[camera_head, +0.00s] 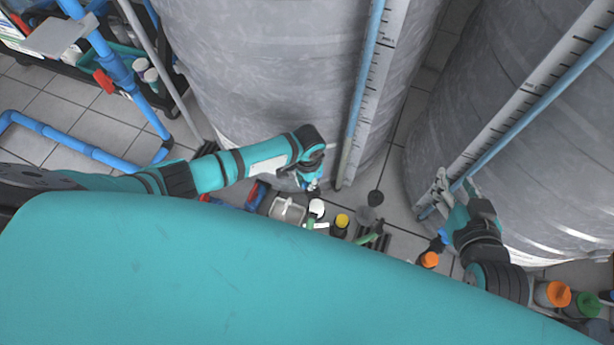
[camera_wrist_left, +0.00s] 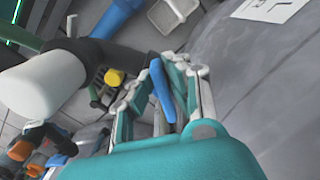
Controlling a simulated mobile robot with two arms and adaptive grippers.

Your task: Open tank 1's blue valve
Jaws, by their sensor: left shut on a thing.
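The blue valve handle (camera_wrist_left: 162,90) is a flat blue lever in the left wrist view. It sits between the fingers of my left gripper (camera_wrist_left: 165,85), which is shut on it. In the head view my left gripper (camera_head: 312,182) is low against the front of the large grey tank (camera_head: 270,80), and its fingers and the handle are mostly hidden there. The grey tank wall (camera_wrist_left: 275,90) is beside the gripper on the right in the wrist view. My right gripper (camera_head: 455,190) is open and empty in front of the right tank (camera_head: 540,140).
A white cylindrical part (camera_wrist_left: 45,85) and a dark pipe fitting (camera_wrist_left: 110,55) are close to the left gripper. Yellow (camera_head: 342,220) and orange (camera_head: 429,260) caps stand low between the tanks. Blue pipes (camera_head: 115,65) and a cart (camera_head: 70,60) are at upper left.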

